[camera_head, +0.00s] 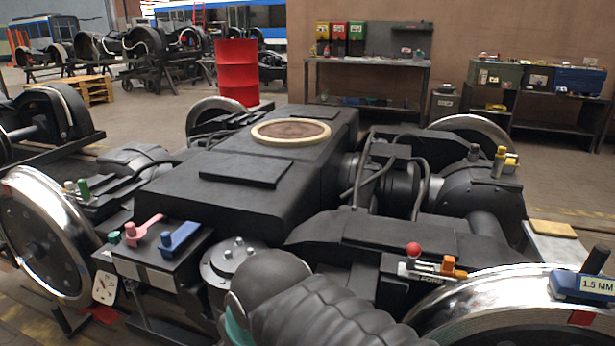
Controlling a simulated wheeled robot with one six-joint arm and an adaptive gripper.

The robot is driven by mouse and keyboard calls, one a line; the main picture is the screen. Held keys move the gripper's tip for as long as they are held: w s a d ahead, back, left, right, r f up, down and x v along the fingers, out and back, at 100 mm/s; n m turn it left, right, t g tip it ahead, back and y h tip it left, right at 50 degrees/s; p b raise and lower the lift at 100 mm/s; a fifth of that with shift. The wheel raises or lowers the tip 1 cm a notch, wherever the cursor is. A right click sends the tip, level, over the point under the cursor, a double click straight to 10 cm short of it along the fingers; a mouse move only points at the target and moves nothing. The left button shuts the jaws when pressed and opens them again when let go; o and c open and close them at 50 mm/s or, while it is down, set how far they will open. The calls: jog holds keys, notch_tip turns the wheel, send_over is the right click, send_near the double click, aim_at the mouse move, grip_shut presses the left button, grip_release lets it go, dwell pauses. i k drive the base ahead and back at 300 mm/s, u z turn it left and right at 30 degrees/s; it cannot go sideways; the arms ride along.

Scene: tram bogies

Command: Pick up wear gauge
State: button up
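A blue gauge-like device (585,286) with a white label reading "1.5 MM" sits on top of the shiny steel wheel (480,298) at the right edge. It has a dark upright handle, and the frame edge cuts off part of it. I take it to be the wear gauge. My gripper is not in view, so I cannot see whether it is open or shut.
The dark bogie frame (235,190) fills the middle. A box (150,262) at left carries a pink lever (143,230) and a blue lever (180,238). A red drum (237,75) stands behind.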

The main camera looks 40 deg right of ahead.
aim_at(586, 283)
jog(key=z, duration=0.7)
jog(key=k, duration=0.25)
jog(key=z, duration=2.2)
jog(key=k, duration=0.5)
jog(key=z, duration=1.1)
jog(key=i, duration=0.75)
jog(key=u, duration=1.55)
